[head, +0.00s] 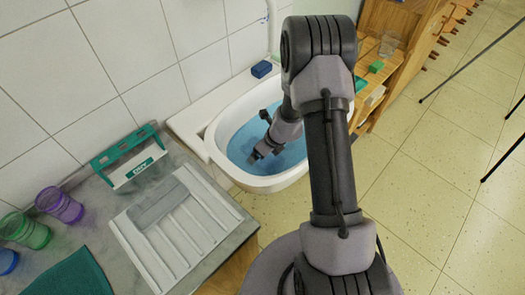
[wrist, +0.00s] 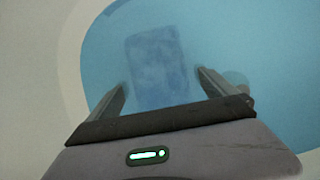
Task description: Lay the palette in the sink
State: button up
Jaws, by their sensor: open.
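The white sink (head: 222,160), mounted against the tiled wall, holds blue water. My gripper (head: 262,153) reaches down into the sink. In the wrist view its two fingers (wrist: 161,82) are apart. A flat, mottled blue rectangular slab (wrist: 157,62), seemingly the palette, lies in the water in front of and between the fingers. It looks free of both fingers. The sink's pale rim (wrist: 68,50) curves past on the left. In the head view my arm hides part of the sink, and I cannot make out the slab there.
A grey counter (head: 100,218) left of the sink bears a white grooved tray (head: 188,235), a teal-and-white caddy (head: 130,160), purple (head: 60,206) and green (head: 25,231) cups and a teal cloth (head: 72,275). A blue block (head: 262,69) sits behind the sink. Wooden shelves (head: 400,65) stand right.

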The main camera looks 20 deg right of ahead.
jog(key=w+p+v, duration=0.1)
jog(key=p+v, duration=0.5)
jog(key=v, duration=0.7)
jog(key=a+r+n+t+y, duration=0.1)
jog(key=a+r+n, duration=0.4)
jog(key=r, duration=0.4)
jog(key=a+r+n+t+y, duration=0.1)
jog(key=a+r+n, duration=0.45)
jog(key=r, duration=0.35)
jog(key=s+a+r+n, duration=0.6)
jog(key=s+r+n, duration=0.4)
jog(key=s+r, duration=0.15)
jog(key=s+d+r+n+h, duration=0.1)
jog(key=s+n, duration=0.5)
jog(key=s, duration=0.3)
jog(key=shift+s+d+r+n+h+b, duration=0.25)
jog(key=shift+s+d+n+h+b, duration=0.05)
jog(key=shift+d+n+h+b, duration=0.1)
